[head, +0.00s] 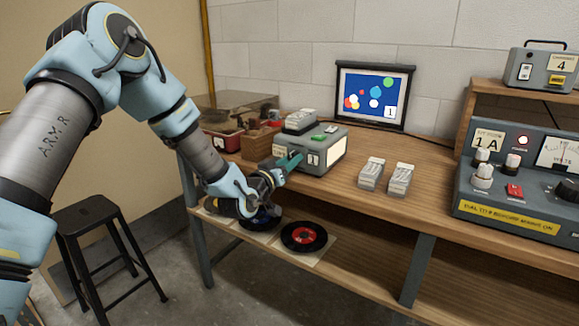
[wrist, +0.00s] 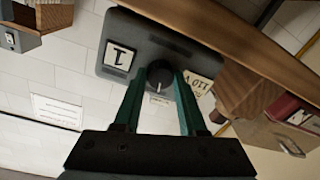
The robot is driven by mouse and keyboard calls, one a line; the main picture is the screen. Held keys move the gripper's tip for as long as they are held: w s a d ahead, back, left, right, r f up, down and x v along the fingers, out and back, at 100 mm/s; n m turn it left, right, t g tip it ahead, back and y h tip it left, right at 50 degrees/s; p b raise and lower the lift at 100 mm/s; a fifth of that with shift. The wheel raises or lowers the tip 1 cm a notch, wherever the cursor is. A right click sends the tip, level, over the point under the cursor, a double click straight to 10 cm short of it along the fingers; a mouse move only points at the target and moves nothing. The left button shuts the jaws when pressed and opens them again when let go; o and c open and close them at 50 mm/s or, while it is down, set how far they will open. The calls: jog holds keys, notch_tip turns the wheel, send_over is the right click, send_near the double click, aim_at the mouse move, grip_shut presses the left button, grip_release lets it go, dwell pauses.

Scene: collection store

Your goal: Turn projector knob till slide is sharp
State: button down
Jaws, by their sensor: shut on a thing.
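The grey-green projector (head: 325,155) stands on the wooden bench, with a slide tray (head: 300,120) on top. Its grey front with a label "1" fills the upper middle of the wrist view (wrist: 112,35), upside down. The dark round knob (wrist: 160,74) has a pale pointer line and sits between my teal fingertips. My gripper (wrist: 158,78) is shut on the knob; the head view shows it at the projector's front (head: 292,162), where it hides the knob. The screen (head: 372,97) shows coloured discs on blue; their edges look fairly clear at this size.
Two slide trays (head: 371,173) (head: 400,179) lie right of the projector. A control console (head: 520,180) with a red lamp stands at the right. Records (head: 303,237) lie on the lower shelf. A black stool (head: 95,225) stands left of the bench.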

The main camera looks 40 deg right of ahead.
jog(key=shift+c, duration=2.3)
grip_release()
jog(key=b+v, duration=0.2)
jog(key=v, duration=0.8)
jog(key=shift+s+a+b, duration=0.15)
jog(key=shift+a+b, duration=0.2)
jog(key=shift+a, duration=0.05)
